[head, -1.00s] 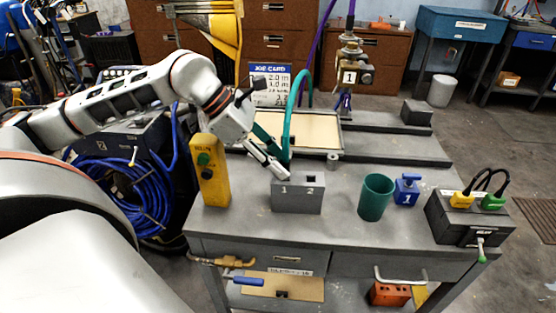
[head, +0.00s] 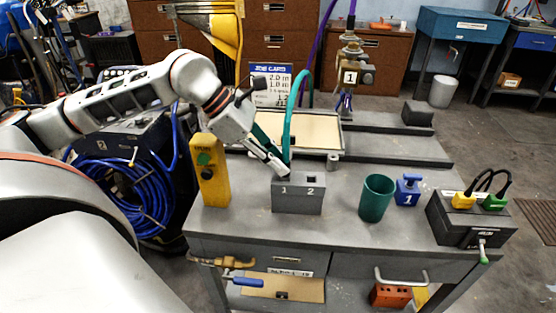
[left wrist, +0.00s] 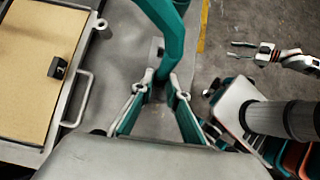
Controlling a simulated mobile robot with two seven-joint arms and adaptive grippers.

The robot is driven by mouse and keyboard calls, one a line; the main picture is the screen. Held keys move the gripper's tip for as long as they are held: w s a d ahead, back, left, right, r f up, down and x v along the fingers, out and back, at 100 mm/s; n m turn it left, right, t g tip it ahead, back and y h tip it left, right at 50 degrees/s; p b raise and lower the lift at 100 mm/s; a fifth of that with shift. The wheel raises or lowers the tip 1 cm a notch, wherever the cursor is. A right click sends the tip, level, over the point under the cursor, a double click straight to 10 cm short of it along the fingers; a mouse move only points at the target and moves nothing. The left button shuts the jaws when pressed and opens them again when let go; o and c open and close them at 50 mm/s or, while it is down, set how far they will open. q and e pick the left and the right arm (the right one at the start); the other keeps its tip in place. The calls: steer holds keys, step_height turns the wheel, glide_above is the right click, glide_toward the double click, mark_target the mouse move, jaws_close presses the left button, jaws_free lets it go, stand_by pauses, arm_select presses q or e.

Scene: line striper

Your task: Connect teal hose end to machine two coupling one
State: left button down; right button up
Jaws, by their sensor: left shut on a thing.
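The teal hose (head: 289,125) arcs up behind the bench and comes down to my left gripper (head: 284,172). My left gripper is shut on its lower end, just above a grey block (head: 298,197) marked 1 and 2, on the side of the 1. I cannot tell whether the hose end touches the block. In the left wrist view the hose (left wrist: 165,25) passes between the teal-padded fingers (left wrist: 160,82); its tip is hidden. A dark machine (head: 122,150) with a small mark like a 2 stands left of the bench. My right gripper (left wrist: 246,49) shows open over the floor.
A yellow button box (head: 209,172) stands left of the block. A green cup (head: 376,198), a blue piece marked 1 (head: 407,190) and a dark box (head: 470,220) with yellow and green plugs stand to the right. A tan-bottomed tray (head: 318,131) lies behind.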

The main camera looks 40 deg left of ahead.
arm_select(q)
steer(key=shift+r, duration=0.6)
arm_select(e)
steer(key=shift+w+r, duration=0.1)
steer(key=shift+r, duration=0.15)
arm_select(q)
steer(key=shift+r+p, duration=0.55)
steer(key=shift+r, duration=0.6)
steer(key=shift+r+p, duration=0.55)
steer(key=shift+r, duration=0.35)
arm_select(e)
steer(key=shift+w+r, duration=0.35)
steer(key=shift+r, duration=0.45)
steer(key=shift+w+r, duration=0.35)
steer(key=shift+r, duration=0.4)
